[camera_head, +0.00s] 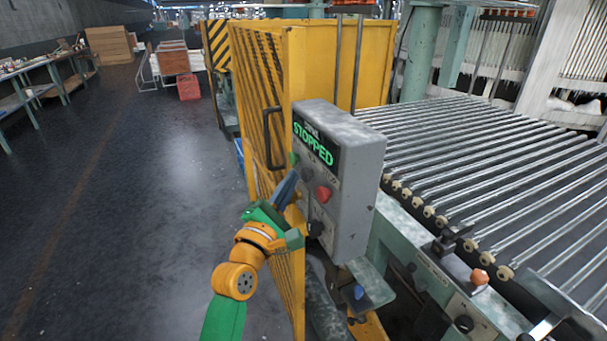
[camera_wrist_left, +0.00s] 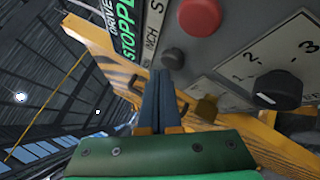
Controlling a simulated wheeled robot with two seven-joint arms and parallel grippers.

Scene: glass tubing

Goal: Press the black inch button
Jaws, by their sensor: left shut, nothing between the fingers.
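The grey control box (camera_head: 358,165) shows a green STOPPED display (camera_head: 313,145). My left gripper (camera_head: 291,178) is shut and empty, its blue-grey fingertips close to the left part of the box's face. In the left wrist view its fingers (camera_wrist_left: 162,82) point at the panel just below the INCH label (camera_wrist_left: 151,43). A small dark round shape, apparently the black inch button (camera_wrist_left: 172,60), shows at the fingertips, partly hidden by them. I cannot tell whether they touch. In the head view the gripper hides this spot.
A red button (camera_head: 322,194) sits right of the fingertips, and a green one (camera_head: 294,158) just above them. The wrist view shows a black rotary knob (camera_wrist_left: 278,90). A yellow mesh guard (camera_head: 262,90) stands behind the box; a roller conveyor (camera_head: 490,160) lies right.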

